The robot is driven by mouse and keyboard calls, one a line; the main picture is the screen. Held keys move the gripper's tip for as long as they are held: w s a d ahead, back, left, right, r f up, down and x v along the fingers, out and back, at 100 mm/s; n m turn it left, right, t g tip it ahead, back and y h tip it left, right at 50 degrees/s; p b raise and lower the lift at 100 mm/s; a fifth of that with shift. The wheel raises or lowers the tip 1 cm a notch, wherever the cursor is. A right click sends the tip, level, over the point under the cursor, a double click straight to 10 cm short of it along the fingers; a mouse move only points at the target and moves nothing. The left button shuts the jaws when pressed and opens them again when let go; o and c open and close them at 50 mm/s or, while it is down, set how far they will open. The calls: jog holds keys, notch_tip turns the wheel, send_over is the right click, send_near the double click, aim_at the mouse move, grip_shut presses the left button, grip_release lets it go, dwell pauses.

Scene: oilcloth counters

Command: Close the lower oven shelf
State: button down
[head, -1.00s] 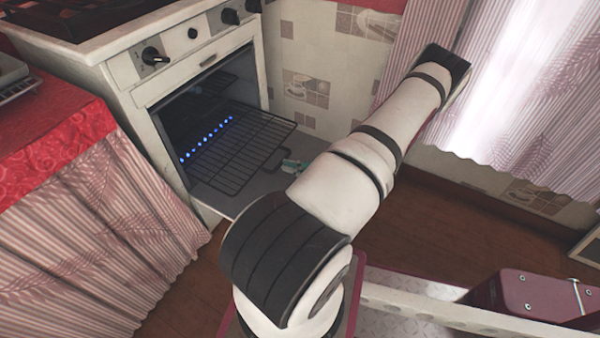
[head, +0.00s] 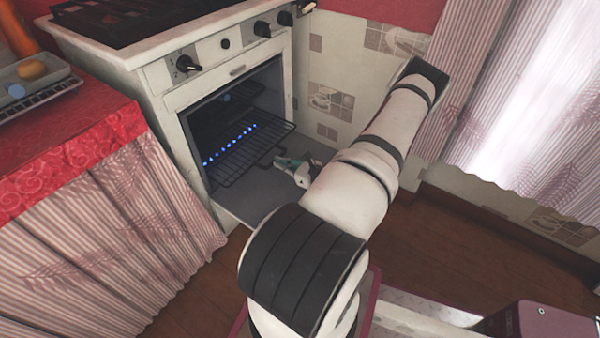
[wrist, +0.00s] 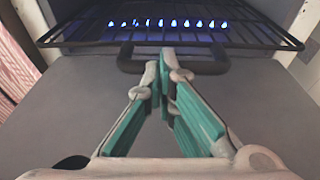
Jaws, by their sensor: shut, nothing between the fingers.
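The lower oven shelf, a black wire rack (head: 250,155), sits partly out of the open oven (head: 190,125) above the lowered door (head: 255,203). It also shows across the top of the wrist view (wrist: 85,35), with a dark handle bar (wrist: 208,67) at its front. My gripper (head: 278,162) is shut and empty, with its teal fingers pointing into the oven. In the wrist view, its fingertips (wrist: 167,55) meet at the middle of the handle bar and cover part of it; whether they touch it is hard to tell.
Blue burner flames (head: 230,145) glow inside the oven. A red-covered counter (head: 80,140) with a striped curtain stands at the left. The tiled wall (head: 335,100) is behind my arm. Wooden floor (head: 450,230) is clear at the right.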

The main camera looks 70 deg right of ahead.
aim_at(243, 144)
jog(key=r+x, duration=0.1)
jog(key=x, duration=0.3)
jog(key=r+x, duration=0.1)
jog(key=x, duration=0.4)
jog(key=r+x, duration=0.1)
jog(key=x, duration=0.4)
jog(key=shift+w, duration=0.3)
jog(key=shift+w+d, duration=0.1)
jog(key=shift+w, duration=0.1)
jog(key=shift+r, duration=0.1)
